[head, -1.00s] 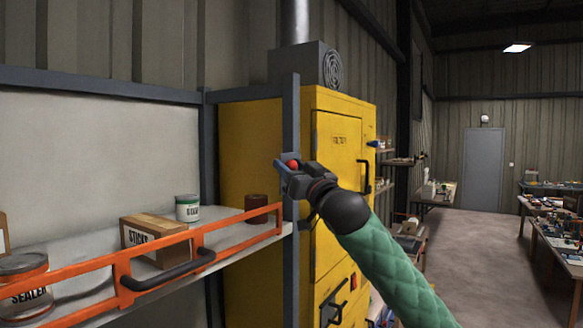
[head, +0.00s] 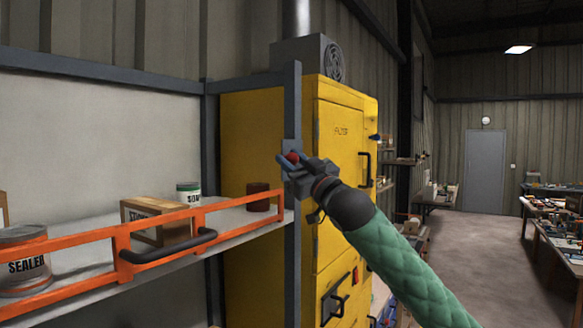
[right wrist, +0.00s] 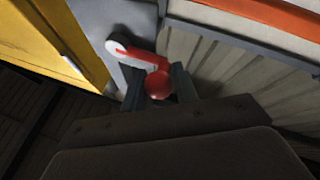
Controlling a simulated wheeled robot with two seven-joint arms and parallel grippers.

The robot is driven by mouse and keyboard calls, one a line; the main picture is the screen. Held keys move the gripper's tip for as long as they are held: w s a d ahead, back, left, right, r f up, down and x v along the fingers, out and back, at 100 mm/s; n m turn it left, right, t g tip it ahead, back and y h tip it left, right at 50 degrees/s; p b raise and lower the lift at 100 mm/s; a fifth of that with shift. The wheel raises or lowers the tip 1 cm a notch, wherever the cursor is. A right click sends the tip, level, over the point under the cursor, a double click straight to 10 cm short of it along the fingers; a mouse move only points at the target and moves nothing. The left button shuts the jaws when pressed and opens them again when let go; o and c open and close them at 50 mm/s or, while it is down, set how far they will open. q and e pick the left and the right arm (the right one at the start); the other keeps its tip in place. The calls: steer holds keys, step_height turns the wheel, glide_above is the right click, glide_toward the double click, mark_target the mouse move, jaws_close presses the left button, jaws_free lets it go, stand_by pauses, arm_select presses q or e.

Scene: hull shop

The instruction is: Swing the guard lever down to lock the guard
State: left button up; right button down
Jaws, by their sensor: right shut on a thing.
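The guard is an orange rail (head: 122,242) with a black handle along the front of the shelf. The guard lever is a red arm (right wrist: 133,53) on a pale pivot plate on the grey post (head: 293,100) at the rail's right end. Its red ball knob (head: 293,157) also shows in the right wrist view (right wrist: 158,84). There the lever slants from the pivot to the knob between my fingers. My right gripper (head: 289,165) is shut on this knob; it hides most of the lever in the head view. My left gripper is not in view.
Behind the guard, a sealer can (head: 24,268), a cardboard box (head: 150,212), a white tin (head: 188,195) and a dark red can (head: 258,198) stand on the shelf (head: 215,222). A yellow cabinet (head: 335,200) stands right behind the post. Open floor (head: 482,265) lies to the right.

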steer(key=n+y, duration=0.1)
steer(key=f+n+g+y+b, duration=0.1)
steer(key=n, duration=0.1)
steer(key=shift+w+d+f, duration=0.1)
steer(key=shift+d+f, duration=0.05)
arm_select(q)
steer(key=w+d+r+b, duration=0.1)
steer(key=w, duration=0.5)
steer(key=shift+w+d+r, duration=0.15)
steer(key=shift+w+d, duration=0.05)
arm_select(e)
steer(key=shift+f+n+g+y, duration=0.15)
steer(key=shift+n+g+y, duration=0.3)
steer(key=shift+n, duration=0.3)
steer(key=shift+f+n+g+y, duration=0.15)
steer(key=shift+n+g+y, duration=0.3)
steer(key=shift+n, duration=0.3)
steer(key=c, duration=1.2)
jaws_free()
steer(key=shift+o, duration=0.2)
steer(key=shift+w+d, duration=0.1)
steer(key=shift+d, duration=0.05)
steer(key=shift+f, duration=0.1)
